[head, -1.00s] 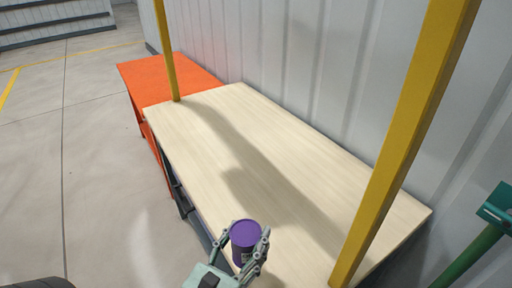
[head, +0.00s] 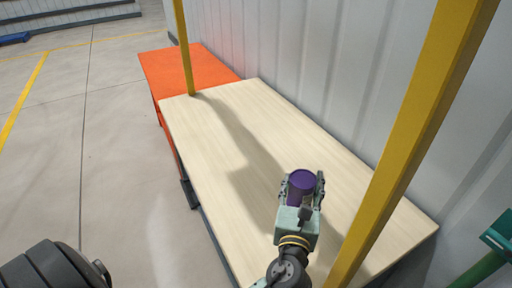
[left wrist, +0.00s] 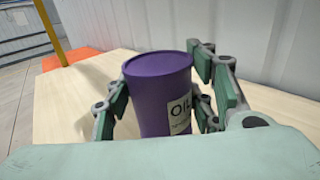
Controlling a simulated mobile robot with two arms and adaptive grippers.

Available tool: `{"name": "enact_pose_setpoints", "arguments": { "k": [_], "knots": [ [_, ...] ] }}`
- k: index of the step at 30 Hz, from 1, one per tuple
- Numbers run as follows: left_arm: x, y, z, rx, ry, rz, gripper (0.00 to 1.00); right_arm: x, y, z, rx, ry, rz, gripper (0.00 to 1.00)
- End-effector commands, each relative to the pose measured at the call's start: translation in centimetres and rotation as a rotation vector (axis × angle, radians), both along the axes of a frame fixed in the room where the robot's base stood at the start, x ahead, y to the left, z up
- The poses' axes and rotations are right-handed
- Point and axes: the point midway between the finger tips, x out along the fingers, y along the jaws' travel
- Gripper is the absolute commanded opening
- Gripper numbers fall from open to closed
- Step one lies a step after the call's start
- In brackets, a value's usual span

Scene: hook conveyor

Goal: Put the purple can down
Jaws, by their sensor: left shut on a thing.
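The purple can (head: 301,182) is held upright between the fingers of my left gripper (head: 302,186), over the pale wooden tabletop (head: 240,120). In the left wrist view the can (left wrist: 160,95) fills the middle and shows a white label reading "OIL". The pads of my left gripper (left wrist: 160,100) are on both sides of it. The can's bottom is hidden behind the gripper body, so I cannot tell whether it touches the table. My right gripper is not in view.
A yellow post (head: 410,150) rises at the table's right, close to my left arm. Another yellow post (head: 184,50) stands at the far left corner. An orange table (head: 185,68) adjoins the far end. A ribbed wall (head: 330,80) runs behind. The tabletop beyond the can is clear.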

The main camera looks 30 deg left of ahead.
Motion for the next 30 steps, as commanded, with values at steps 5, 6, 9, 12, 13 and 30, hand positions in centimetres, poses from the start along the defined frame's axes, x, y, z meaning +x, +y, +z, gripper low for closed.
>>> {"name": "enact_pose_setpoints", "arguments": {
  "k": [5,6,9,12,13,30],
  "knots": [
    [1.5,-0.1,0.9,0.001,-0.003,0.035,0.12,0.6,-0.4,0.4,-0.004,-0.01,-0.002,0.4],
    [1.6,0.1,0.8,0.002,-0.002,0.038,0.12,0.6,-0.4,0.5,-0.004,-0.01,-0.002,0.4],
    [2.0,1.3,0.1,0.004,0.0,0.044,0.12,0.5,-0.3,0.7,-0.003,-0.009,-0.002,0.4],
    [2.6,3.4,-1.1,0.007,0.002,0.044,0.12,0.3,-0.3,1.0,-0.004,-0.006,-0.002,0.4],
    [2.8,4.1,-1.6,0.007,0.002,0.043,0.12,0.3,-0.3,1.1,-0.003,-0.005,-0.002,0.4],
    [4.8,11.2,-7.3,0.001,0.001,0.041,0.12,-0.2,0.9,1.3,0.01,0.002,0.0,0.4]
  ]
}}
